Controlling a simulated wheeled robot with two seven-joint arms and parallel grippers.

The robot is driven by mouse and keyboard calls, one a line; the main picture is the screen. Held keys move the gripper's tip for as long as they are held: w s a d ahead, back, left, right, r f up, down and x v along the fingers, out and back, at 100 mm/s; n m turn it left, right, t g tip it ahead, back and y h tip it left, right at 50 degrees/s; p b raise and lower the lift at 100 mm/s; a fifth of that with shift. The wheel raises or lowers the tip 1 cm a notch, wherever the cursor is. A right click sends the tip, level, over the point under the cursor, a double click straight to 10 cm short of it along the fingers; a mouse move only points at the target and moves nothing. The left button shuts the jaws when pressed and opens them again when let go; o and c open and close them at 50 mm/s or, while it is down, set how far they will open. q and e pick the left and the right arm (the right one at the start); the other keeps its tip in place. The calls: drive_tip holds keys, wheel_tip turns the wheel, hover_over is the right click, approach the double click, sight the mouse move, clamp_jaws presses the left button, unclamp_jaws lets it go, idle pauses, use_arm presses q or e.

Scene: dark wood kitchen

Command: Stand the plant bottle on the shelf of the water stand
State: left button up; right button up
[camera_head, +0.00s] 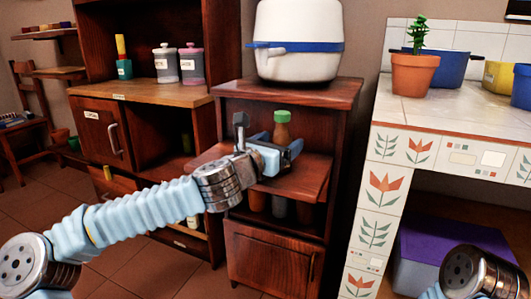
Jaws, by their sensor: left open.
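The plant bottle (282,131), brown with a green cap, appears upright at the shelf (311,178) of the dark wooden water stand (268,253). Its lower part is hidden behind my left gripper (280,146), so I cannot see its base meet the shelf. My left gripper is open, close in front of the bottle's lower body. I cannot tell whether a finger touches it. Part of my right arm shows at the bottom right; its gripper is outside the view.
A white water container (298,50) with a blue band stands on top of the stand. Several bottles (279,207) stand below the shelf. A tiled counter (405,109) with a potted cactus (414,74) is at right, and a wooden cabinet (155,92) with jars at left.

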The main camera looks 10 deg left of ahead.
use_arm(q)
drive_tip(key=v, duration=1)
drive_tip(key=shift+s+f, duration=0.15)
drive_tip(key=shift+s, duration=0.2)
drive_tip(key=shift+a, duration=0.15)
